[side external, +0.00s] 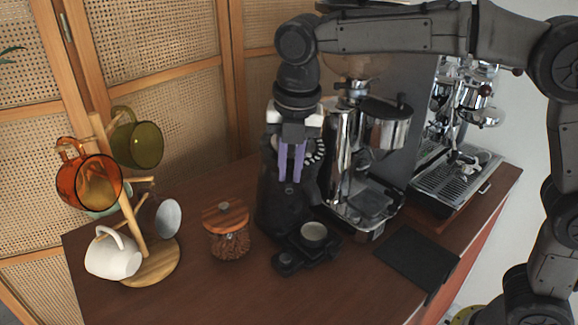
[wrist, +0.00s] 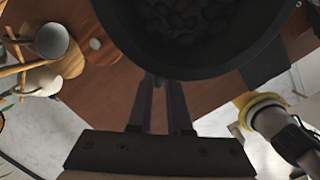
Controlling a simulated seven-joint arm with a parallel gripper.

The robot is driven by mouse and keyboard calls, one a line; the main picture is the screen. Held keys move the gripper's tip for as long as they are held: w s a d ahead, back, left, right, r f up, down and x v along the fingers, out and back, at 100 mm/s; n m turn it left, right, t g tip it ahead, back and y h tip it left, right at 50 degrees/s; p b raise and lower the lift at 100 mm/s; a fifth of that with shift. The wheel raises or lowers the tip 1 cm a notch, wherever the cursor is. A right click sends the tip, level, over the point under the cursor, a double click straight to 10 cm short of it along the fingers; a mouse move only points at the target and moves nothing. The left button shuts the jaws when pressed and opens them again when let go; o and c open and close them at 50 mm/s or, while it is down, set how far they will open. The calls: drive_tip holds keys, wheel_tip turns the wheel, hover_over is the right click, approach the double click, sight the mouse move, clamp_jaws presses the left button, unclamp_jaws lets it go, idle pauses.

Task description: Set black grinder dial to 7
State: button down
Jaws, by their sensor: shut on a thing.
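The black grinder (side external: 272,205) stands on the wooden counter in the side external view. Its dial (side external: 317,152) is a dark ring with white marks near the top, partly hidden by my fingers. My gripper (side external: 290,178) points down in front of the dial, its purple fingers close together. In the wrist view the gripper (wrist: 160,82) has a small tab of the dial (wrist: 158,81) between its fingertips, at the rim of the dark round hopper (wrist: 185,65). The numbers and the dial's setting cannot be read.
A mug tree (side external: 136,230) with several mugs and a wood-lidded jar (side external: 228,237) stand left of the grinder. A small cup (side external: 314,233) sits at its base. A chrome grinder (side external: 342,165) stands close on the right, before an espresso machine (side external: 462,150). A dark mat (side external: 415,258) lies front right.

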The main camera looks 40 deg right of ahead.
drive_tip(key=c, duration=0.9)
unclamp_jaws()
drive_tip(key=shift+o, duration=0.2)
wheel_tip(320, 180, up, 14)
drive_tip(key=s, duration=0.2)
drive_tip(key=shift+a+f, duration=0.15)
drive_tip(key=shift+a, duration=0.2)
